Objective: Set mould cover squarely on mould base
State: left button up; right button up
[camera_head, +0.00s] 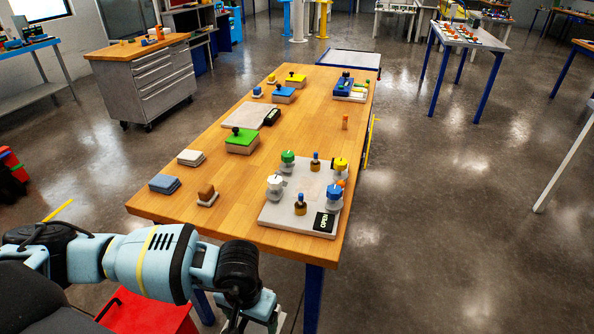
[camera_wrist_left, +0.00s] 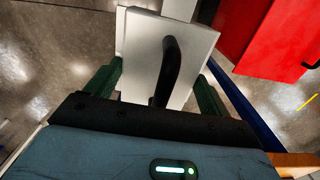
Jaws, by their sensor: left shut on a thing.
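My left gripper (camera_wrist_left: 157,88) is shut on a pale, flat-faced piece with a curved black handle (camera_wrist_left: 169,62), likely the mould cover (camera_wrist_left: 143,45). Green fingers flank it in the left wrist view. In the head view my left gripper (camera_head: 250,315) is low, off the near end of the wooden table; a small pale part shows below it. I cannot tell for sure which thing is the mould base. A green-topped block with a black knob (camera_head: 242,140) stands mid-table, with similar blue-topped (camera_head: 284,95) and yellow-topped (camera_head: 295,80) blocks farther back. My right gripper is out of view.
The wooden table (camera_head: 210,130) holds a grey slab (camera_head: 270,212) with several jars and an OPEN sign (camera_head: 324,222) at the near right. A blue-grey stack (camera_head: 164,184), a pale stack (camera_head: 190,158) and a brown piece (camera_head: 207,194) lie at left. A red box (camera_head: 145,315) stands below.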

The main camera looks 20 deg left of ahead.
pick_arm(q)
jog(key=shift+s+a+r, duration=0.1)
jog(key=shift+a, duration=0.2)
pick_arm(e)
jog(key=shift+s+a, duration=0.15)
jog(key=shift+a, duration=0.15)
